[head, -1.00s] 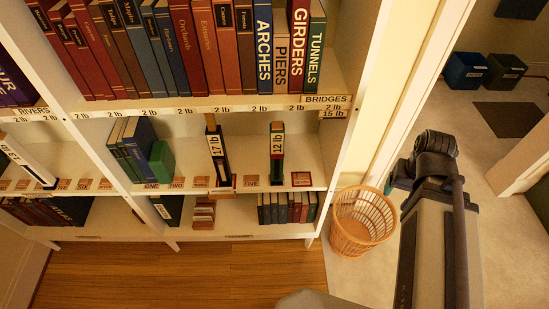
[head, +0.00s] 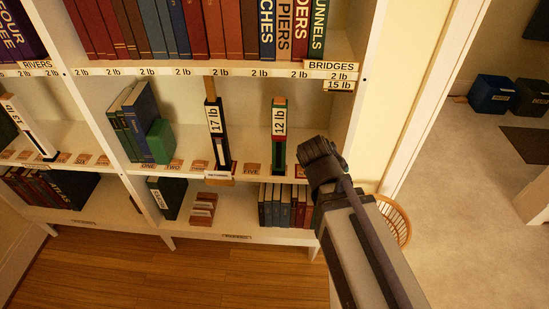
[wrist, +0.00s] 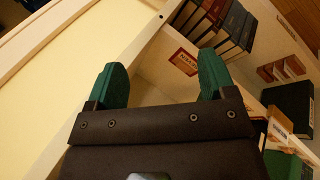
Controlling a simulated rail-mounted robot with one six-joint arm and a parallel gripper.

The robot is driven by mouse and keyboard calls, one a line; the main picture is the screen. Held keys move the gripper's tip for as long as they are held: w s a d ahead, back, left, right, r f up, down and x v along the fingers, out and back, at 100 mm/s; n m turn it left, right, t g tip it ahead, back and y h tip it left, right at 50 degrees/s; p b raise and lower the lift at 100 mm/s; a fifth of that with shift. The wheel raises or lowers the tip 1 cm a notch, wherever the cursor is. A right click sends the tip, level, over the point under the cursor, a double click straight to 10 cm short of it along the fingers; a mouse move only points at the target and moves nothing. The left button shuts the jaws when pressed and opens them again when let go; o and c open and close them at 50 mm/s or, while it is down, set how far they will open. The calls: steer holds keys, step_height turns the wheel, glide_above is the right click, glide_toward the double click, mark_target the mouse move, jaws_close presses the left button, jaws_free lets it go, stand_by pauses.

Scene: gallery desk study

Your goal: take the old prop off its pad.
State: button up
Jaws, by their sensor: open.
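A tall dark prop marked 17 lb (head: 214,135) stands upright on the middle shelf, with a wooden piece above it reaching toward the upper shelf. A shorter green-and-dark prop marked 12 lb (head: 279,135) stands to its right, its top below the upper shelf. I cannot tell which is the old prop. A pad marked FIVE (head: 251,168) lies between them. My gripper (wrist: 162,82) is open in the wrist view, with two green fingers apart and nothing between them. In the head view my arm hides the fingers; its end is right of the 12 lb prop.
The upper shelf (head: 200,72) carries a row of books. Dark and red books (head: 284,203) stand on the low shelf below the props. The bookcase's right side panel (head: 352,100) is close to my arm. A wicker basket (head: 398,222) stands on the floor behind my arm.

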mark_target(279, 129)
steer(key=w+a+f+n+t+h+b, duration=0.1)
steer(key=w+a+f+n+t+b, duration=0.4)
steer(key=n+b, duration=0.3)
steer(key=w+a+r+n+t+y, duration=0.1)
steer(key=a+r+n+t, duration=0.1)
steer(key=n, duration=0.5)
steer(key=w+a+r+n+t+y+b, duration=0.1)
steer(key=a+r+n+t+y, duration=0.1)
steer(key=n, duration=0.5)
steer(key=w+a+r+n+t+y, duration=0.1)
steer(key=a+r+n+t+y, duration=0.1)
steer(key=a+r+n+t, duration=0.1)
steer(key=shift+w+a+r+n+t+b, duration=0.2)
steer(key=shift+a+n+t, duration=0.2)
steer(key=shift+a+n, duration=0.45)
steer(key=shift+w+a+r+n+t+b, duration=0.15)
steer(key=shift+a+n+t, duration=0.35)
steer(key=shift+n, duration=0.55)
steer(key=w, duration=0.7)
steer(key=shift+w+f, duration=0.1)
steer(key=shift+w, duration=0.2)
steer(key=shift+s+d, duration=0.1)
steer(key=c, duration=1.3)
